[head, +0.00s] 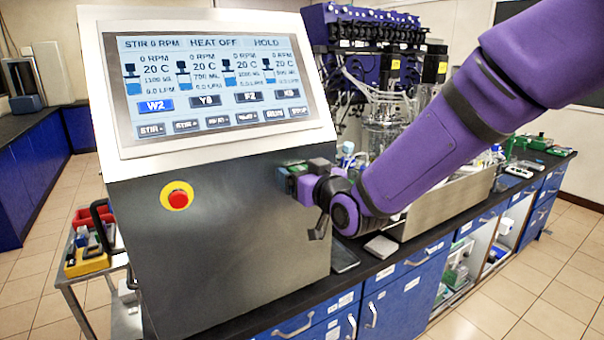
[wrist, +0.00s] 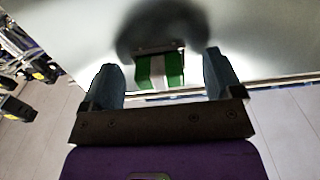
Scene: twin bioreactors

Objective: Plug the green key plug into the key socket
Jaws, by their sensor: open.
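The green key plug (wrist: 175,69) shows in the wrist view as a green block with a pale grey stripe down its middle. Its far end meets a dark edge (wrist: 158,48) on the shiny panel, where the key socket would be; I cannot tell how deep it sits. My gripper (wrist: 161,62) is open, with one finger on each side of the plug and a visible gap to both. In the head view my gripper (head: 304,176) is at the right side of the console's front face, and a bit of green (head: 298,168) shows between its fingers. The socket is hidden there.
The console (head: 225,230) has a lit screen (head: 210,85) and a red stop button (head: 178,199). Glassware and a purple pump rack (head: 365,25) stand behind my arm. A cart with red and yellow bins (head: 88,262) is at the left. A pale flat item (head: 381,246) lies on the bench.

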